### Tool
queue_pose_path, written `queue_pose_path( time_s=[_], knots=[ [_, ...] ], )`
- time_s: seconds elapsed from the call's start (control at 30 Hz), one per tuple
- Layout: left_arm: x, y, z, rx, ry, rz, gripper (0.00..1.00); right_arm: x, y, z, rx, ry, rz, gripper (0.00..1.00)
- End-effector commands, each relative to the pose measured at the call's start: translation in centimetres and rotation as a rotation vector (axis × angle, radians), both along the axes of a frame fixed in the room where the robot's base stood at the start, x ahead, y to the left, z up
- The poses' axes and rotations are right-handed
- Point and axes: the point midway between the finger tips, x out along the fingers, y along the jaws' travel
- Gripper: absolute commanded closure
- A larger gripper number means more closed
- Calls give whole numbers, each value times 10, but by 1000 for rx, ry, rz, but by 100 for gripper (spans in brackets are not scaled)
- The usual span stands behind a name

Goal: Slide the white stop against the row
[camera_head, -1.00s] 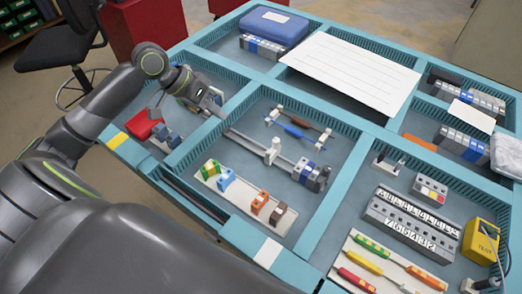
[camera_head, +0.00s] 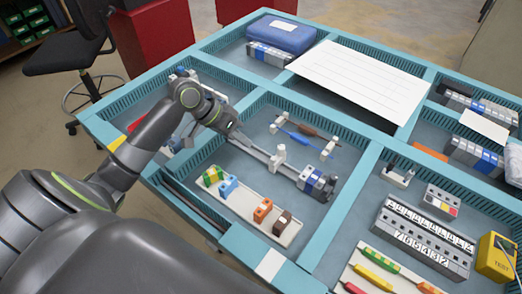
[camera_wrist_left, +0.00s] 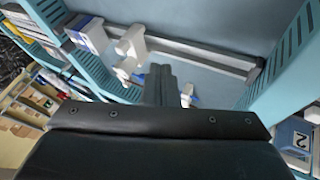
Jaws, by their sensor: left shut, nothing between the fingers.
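The white stop (camera_head: 277,158) stands upright on a grey rail in the middle compartment, a short gap left of the row of grey, white and blue modules (camera_head: 315,184) at the rail's right end. In the left wrist view the stop (camera_wrist_left: 131,45) is ahead and left of the fingers, with the row (camera_wrist_left: 88,34) beyond it to the left. My left gripper (camera_head: 240,137) is shut and empty, over the rail on the side of the stop away from the row. Its fingers also show in the left wrist view (camera_wrist_left: 160,82), apart from the stop. My right gripper is not in view.
A tray (camera_head: 233,211) of coloured blocks lies in front of the rail. Screwdrivers (camera_head: 304,138) rest on white holders behind it. Teal dividers (camera_head: 343,222) bound the compartment. A white sheet (camera_head: 357,84) covers part of the back compartments.

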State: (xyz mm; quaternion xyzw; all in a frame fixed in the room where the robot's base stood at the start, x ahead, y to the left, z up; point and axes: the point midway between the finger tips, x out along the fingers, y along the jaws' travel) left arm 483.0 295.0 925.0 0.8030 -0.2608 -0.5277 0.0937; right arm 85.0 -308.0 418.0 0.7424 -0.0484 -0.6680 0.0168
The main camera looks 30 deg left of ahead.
Motion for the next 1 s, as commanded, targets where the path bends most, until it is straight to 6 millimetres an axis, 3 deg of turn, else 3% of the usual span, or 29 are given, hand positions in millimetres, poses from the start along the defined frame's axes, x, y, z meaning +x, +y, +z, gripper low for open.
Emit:
queue_pose_path(
  time_s=[0.2,0.5,1.0],
  knots=[
    [10,-19,-25,-5,2,-1,100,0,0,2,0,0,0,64],
    [4,-50,-23,-1,-1,-2,100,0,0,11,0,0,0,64],
    [3,-56,-23,0,-1,-1,100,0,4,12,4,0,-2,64]
  ],
)
